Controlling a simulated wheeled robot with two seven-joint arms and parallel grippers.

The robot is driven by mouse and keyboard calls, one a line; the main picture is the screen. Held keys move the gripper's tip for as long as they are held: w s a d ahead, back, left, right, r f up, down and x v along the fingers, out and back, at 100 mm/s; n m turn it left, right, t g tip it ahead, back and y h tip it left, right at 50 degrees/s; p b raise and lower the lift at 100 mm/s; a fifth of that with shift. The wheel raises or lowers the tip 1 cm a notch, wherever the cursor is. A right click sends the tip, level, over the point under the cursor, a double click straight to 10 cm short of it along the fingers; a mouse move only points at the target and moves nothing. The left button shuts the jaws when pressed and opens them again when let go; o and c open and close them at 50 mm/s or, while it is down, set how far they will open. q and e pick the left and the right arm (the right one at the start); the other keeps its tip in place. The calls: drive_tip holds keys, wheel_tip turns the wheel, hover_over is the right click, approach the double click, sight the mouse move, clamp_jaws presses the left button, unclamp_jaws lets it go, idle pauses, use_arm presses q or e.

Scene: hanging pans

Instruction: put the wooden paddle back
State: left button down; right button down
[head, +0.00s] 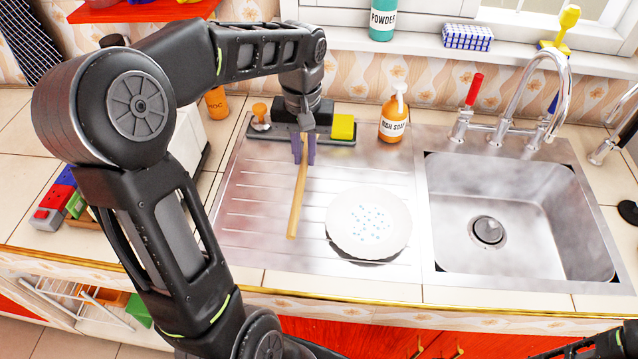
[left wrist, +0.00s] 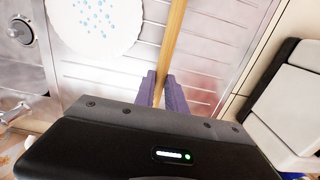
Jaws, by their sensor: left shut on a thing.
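The wooden paddle shows as a long thin light-wood stick (head: 298,203), pointing down and toward me over the steel draining board (head: 250,215). My left gripper (head: 304,152) has its purple fingers shut on the upper part of the stick, near the back of the board. In the left wrist view the stick (left wrist: 174,40) runs up from between the purple fingers (left wrist: 161,90). I cannot tell how high it is above the board. The other end is hidden by the gripper. My right gripper is not clearly in view; only a dark part shows at the bottom right corner.
A white plate with blue dots (head: 368,222) lies right of the stick. A dish soap bottle (head: 393,115), a yellow sponge (head: 343,127) and a dark tray (head: 262,134) stand behind. The sink (head: 520,215) and tap (head: 548,75) are at right. The board's left front is clear.

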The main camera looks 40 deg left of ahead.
use_arm(q)
drive_tip(key=shift+s+r, duration=0.1)
drive_tip(key=shift+s, duration=0.15)
hover_over(305, 195)
drive_tip(key=shift+w+f+p, duration=0.1)
drive_tip(key=shift+f+p, duration=0.35)
drive_tip(key=shift+f, duration=2.75)
drive_tip(key=shift+f+p, duration=0.3)
drive_tip(key=shift+f, duration=1.55)
drive_tip(key=shift+f, duration=0.2)
drive_tip(key=c, duration=1.4)
unclamp_jaws()
drive_tip(key=shift+r, duration=0.1)
drive_tip(key=shift+r, duration=0.1)
wheel_tip(305, 195, up, 12)
drive_tip(key=shift+r+b, duration=0.1)
drive_tip(key=shift+b, duration=0.5)
